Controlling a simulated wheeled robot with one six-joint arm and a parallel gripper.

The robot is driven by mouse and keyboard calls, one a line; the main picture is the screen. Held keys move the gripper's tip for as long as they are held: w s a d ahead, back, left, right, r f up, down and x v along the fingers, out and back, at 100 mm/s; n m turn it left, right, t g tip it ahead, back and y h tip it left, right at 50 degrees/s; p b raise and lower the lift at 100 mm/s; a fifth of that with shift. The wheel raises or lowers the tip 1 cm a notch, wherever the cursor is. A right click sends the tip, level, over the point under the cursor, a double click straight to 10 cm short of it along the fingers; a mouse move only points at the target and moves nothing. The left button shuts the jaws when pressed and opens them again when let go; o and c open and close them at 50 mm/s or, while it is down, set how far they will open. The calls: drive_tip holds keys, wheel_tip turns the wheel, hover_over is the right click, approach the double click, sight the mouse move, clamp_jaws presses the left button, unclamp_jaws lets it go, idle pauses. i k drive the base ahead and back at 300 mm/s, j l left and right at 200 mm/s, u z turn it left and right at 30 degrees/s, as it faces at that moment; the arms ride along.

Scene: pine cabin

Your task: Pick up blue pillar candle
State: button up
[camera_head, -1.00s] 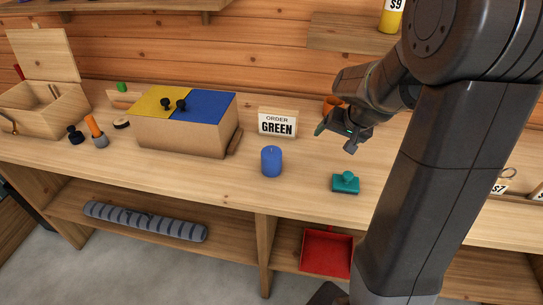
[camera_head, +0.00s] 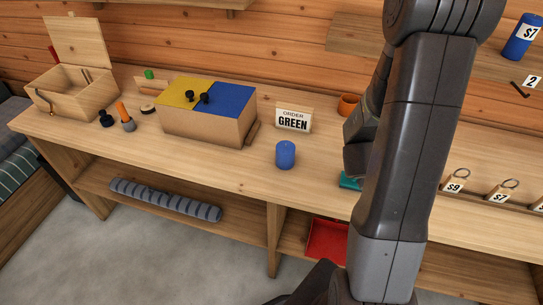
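The blue pillar candle (camera_head: 285,155) stands upright on the wooden workbench (camera_head: 228,185), in front of a sign reading "ORDER GREEN" (camera_head: 293,118). Nothing touches it. My arm stands to the right of the candle, and its forearm comes down a short way right of it. My gripper is hidden behind my own arm, so its fingers do not show.
Left of the candle is a wooden box with yellow and blue lids (camera_head: 208,112). A teal object (camera_head: 349,181) sits close to my arm, partly hidden. An orange pot (camera_head: 347,104) stands behind. The bench top around the candle's front and left is clear.

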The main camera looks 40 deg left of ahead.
sight(285, 150)
drive_tip(key=l+u, duration=0.2)
drive_tip(key=u, duration=1.55)
drive_tip(key=l+u, duration=0.15)
drive_tip(key=k+l+u, duration=0.15)
drive_tip(key=l, duration=0.15)
